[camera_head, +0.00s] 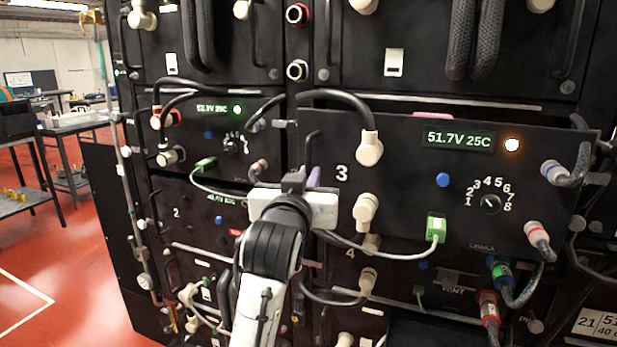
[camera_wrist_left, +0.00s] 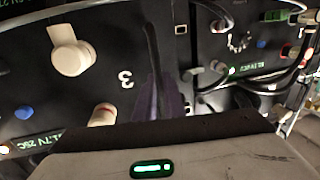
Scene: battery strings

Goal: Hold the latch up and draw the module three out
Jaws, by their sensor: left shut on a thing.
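Module three (camera_head: 400,185) is the black box with a white "3", a green "51.7V 25C" display and a lit amber lamp. Its face seems to stand forward of its neighbours. Its left handle (camera_head: 311,148), a thin black upright bar, also shows in the left wrist view (camera_wrist_left: 151,45). My left gripper (camera_head: 312,177) is shut on this handle, its purple fingers (camera_wrist_left: 163,100) on either side of the bar. A pink piece (camera_head: 432,115) peeks over the module's top edge; I cannot tell if it is the latch. My right gripper is out of view.
A black cable (camera_head: 340,97) ends in a cream plug (camera_head: 369,150) on module three. A green plug (camera_head: 436,230) with a grey lead is in its face.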

